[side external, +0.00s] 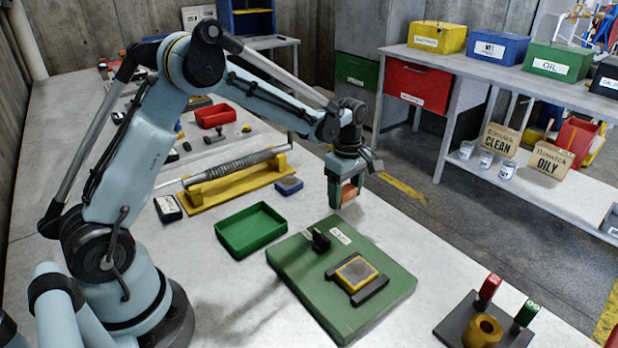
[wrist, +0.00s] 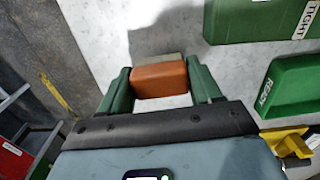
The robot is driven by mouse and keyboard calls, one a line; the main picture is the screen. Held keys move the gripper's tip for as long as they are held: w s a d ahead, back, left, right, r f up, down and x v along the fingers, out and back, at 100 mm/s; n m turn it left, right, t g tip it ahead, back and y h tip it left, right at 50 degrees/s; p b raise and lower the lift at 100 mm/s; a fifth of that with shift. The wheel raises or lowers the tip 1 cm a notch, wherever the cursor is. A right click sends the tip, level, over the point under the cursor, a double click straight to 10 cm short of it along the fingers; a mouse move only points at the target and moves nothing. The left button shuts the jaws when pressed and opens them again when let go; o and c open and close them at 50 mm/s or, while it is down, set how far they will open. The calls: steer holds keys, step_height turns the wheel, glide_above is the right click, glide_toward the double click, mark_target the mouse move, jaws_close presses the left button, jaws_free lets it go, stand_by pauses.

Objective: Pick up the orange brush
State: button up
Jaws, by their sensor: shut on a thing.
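The orange brush (wrist: 160,79) is an orange block with a pale beige strip along its far side in the wrist view. It sits between the two green fingers of my gripper (wrist: 160,92), which are shut on its ends. In the side external view, my gripper (side external: 346,192) points down beyond the green board, and part of the orange brush (side external: 349,190) shows between the fingers. Whether the brush's underside is clear of the bench is hard to tell.
A green tray (side external: 250,230), a small blue block (side external: 289,185) and a yellow stand with a spring (side external: 235,181) lie left. A dark block with red and green handles (side external: 484,325) stands front right.

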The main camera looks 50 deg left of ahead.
mark_target(347, 191)
steer(key=r, duration=0.3)
steer(key=shift+s+d, duration=0.2)
steer(key=shift+d, duration=0.2)
steer(key=s+d+r, duration=0.4)
steer(key=d+r, duration=0.2)
steer(key=d, duration=0.3)
steer(key=shift+s+d+r, duration=0.25)
steer(key=shift+s+d, duration=0.1)
steer(key=shift+d, duration=0.05)
